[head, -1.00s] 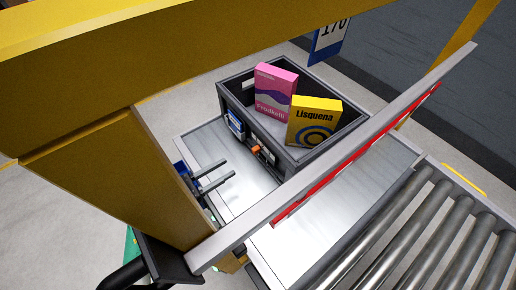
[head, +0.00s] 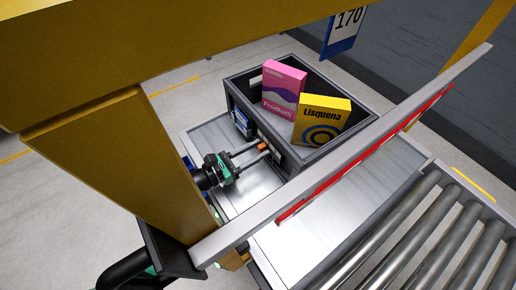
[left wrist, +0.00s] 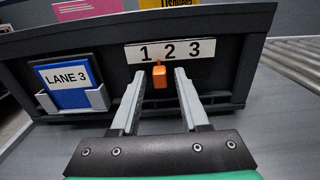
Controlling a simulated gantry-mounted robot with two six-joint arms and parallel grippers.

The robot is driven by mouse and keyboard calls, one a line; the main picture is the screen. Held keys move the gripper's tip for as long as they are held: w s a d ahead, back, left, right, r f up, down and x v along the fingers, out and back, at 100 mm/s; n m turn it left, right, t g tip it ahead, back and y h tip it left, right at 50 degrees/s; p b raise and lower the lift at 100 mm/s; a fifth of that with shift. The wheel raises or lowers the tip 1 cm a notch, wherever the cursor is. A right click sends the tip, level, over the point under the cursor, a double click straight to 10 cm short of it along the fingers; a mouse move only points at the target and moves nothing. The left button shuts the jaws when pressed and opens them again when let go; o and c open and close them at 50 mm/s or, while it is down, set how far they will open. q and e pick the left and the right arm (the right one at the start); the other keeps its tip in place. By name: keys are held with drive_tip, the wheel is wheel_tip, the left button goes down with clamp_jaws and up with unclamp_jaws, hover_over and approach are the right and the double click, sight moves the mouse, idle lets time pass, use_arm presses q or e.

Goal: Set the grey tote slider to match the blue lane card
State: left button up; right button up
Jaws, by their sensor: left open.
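The grey tote (head: 335,85) stands on a metal surface; its front wall (left wrist: 235,95) fills the left wrist view. A white strip (left wrist: 170,50) there reads 1 2 3. The orange slider knob (left wrist: 159,76) sits below the strip, between the 1 and the 2. The blue lane card (left wrist: 66,86) reads LANE 3 and sits in a holder left of the strip; it also shows in the head view (head: 241,119). My left gripper (head: 265,147) is open, one finger on each side of the knob, with visible gaps. My right gripper is out of view.
A pink box (head: 283,90) and a yellow box (head: 321,119) stand in the tote. A grey rail with a red strip (head: 365,150) crosses in front of the tote. Metal rollers (head: 400,225) lie at lower right. A blue 170 sign (head: 343,35) hangs behind.

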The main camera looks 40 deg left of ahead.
sight(276, 156)
use_arm(q)
drive_tip(key=c, duration=0.7)
drive_tip(key=shift+s+d+p, duration=0.3)
drive_tip(key=shift+d+p, duration=0.25)
drive_tip(key=shift+d, duration=0.55)
drive_tip(key=shift+s+d+p, duration=0.25)
drive_tip(key=shift+d+p, duration=0.25)
drive_tip(key=shift+d, duration=0.55)
drive_tip(key=o, duration=0.7)
drive_tip(key=shift+s, duration=0.1)
drive_tip(key=shift+p+v, duration=0.45)
drive_tip(key=shift+v, duration=3)
